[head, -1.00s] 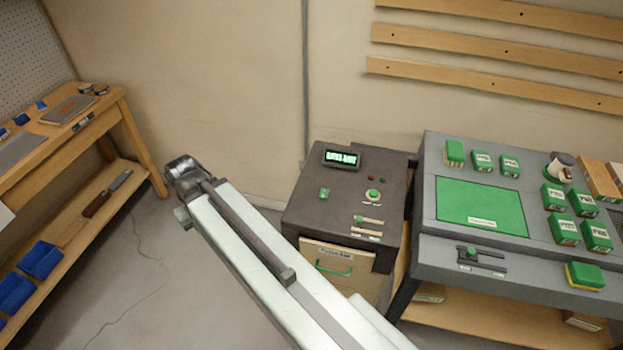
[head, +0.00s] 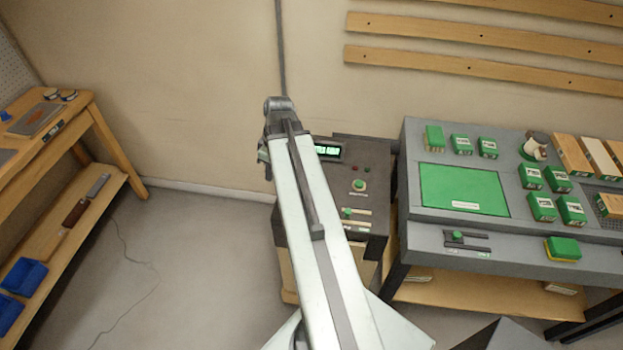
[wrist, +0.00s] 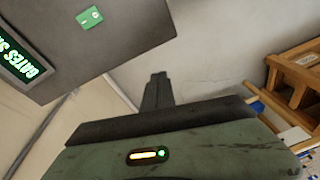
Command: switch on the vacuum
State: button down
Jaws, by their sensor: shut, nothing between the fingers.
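The dark cabinet (head: 375,160) stands against the wall, partly covered by my arm. On its top are a lit display (head: 328,151) reading "GATES SHUT", a round green button (head: 359,185) and sliders (head: 357,219). The wrist view shows the display (wrist: 22,52) and a small green switch (wrist: 90,17), which my arm hides in the head view. I cannot read which control belongs to the vacuum. My gripper (wrist: 157,84) is shut and empty, beside the cabinet top and apart from the switch. In the head view its fingertips are not clear.
A grey bench (head: 412,210) with a green mat, green boxes and a slider (head: 455,237) stands right of the cabinet. A wooden bench (head: 108,135) with blue bins is at the left. A wooden crate (wrist: 297,75) shows in the wrist view.

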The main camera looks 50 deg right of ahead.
jog(key=s+d+r+n, duration=0.1)
jog(key=s+d, duration=0.3)
jog(key=d, duration=0.2)
jog(key=s+d+r+n+t+p, duration=0.1)
jog(key=s+d, duration=0.4)
jog(key=d, duration=0.2)
jog(key=shift+d+r, duration=0.3)
